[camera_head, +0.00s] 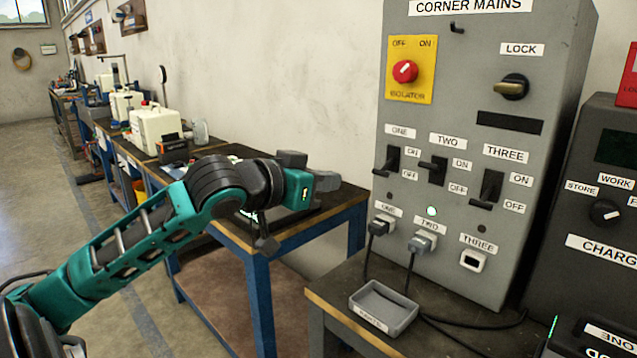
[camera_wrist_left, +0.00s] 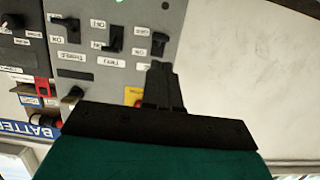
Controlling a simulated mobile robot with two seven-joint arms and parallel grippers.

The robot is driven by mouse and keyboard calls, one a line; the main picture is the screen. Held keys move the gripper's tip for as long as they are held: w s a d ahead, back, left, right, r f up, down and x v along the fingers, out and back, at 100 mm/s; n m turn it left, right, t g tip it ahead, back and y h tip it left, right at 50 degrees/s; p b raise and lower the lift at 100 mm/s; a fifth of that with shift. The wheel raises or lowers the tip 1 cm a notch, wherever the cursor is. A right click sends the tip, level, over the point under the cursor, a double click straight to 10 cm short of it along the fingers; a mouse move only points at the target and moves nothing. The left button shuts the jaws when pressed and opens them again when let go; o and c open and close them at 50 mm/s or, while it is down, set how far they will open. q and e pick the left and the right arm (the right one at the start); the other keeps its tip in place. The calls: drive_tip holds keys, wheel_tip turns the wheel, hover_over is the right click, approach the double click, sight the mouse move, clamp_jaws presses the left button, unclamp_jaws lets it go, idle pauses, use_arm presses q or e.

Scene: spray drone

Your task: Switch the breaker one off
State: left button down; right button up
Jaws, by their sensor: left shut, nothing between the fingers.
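Breaker one (camera_head: 390,160) is a black lever switch at the left of the grey panel (camera_head: 460,60); its handle appears low, towards OFF. The small lamp below it is dark. Breaker two (camera_head: 433,170) appears up, with a lit lamp below. Breaker three (camera_head: 487,189) appears down. My left gripper (camera_head: 327,182) is shut and empty, left of breaker one with a gap in the head view. In the left wrist view its fingers (camera_wrist_left: 160,82) point towards breaker one (camera_wrist_left: 160,43), seen upside down; contact cannot be told there. My right gripper is out of view.
A red isolator knob (camera_head: 404,71) and a lock key switch (camera_head: 511,86) sit above the breakers. Plugs with cables (camera_head: 380,227) hang below. A grey tray (camera_head: 384,308) lies on the bench in front. A blue-legged table (camera_head: 255,265) stands beneath my left arm.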

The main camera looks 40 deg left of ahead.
use_arm(q)
drive_tip(key=shift+s+r, duration=0.1)
drive_tip(key=shift+s, duration=0.6)
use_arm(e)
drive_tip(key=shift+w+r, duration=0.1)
use_arm(q)
drive_tip(key=shift+a, duration=0.1)
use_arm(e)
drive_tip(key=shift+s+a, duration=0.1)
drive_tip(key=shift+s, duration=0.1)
use_arm(q)
wheel_tip(320, 180, down, 18)
drive_tip(key=s+d+g+p, duration=0.2)
drive_tip(key=p, duration=0.3)
drive_tip(key=s+d+f+m+g+p, duration=0.1)
drive_tip(key=s+d+f+g+p, duration=0.1)
drive_tip(key=s+d+f, duration=1)
drive_tip(key=d+f+p, duration=0.1)
drive_tip(key=d+f, duration=0.2)
drive_tip(key=d, duration=0.1)
drive_tip(key=shift+s+d+m+h, duration=0.15)
drive_tip(key=shift+s+m+h, duration=0.15)
drive_tip(key=shift+h, duration=0.1)
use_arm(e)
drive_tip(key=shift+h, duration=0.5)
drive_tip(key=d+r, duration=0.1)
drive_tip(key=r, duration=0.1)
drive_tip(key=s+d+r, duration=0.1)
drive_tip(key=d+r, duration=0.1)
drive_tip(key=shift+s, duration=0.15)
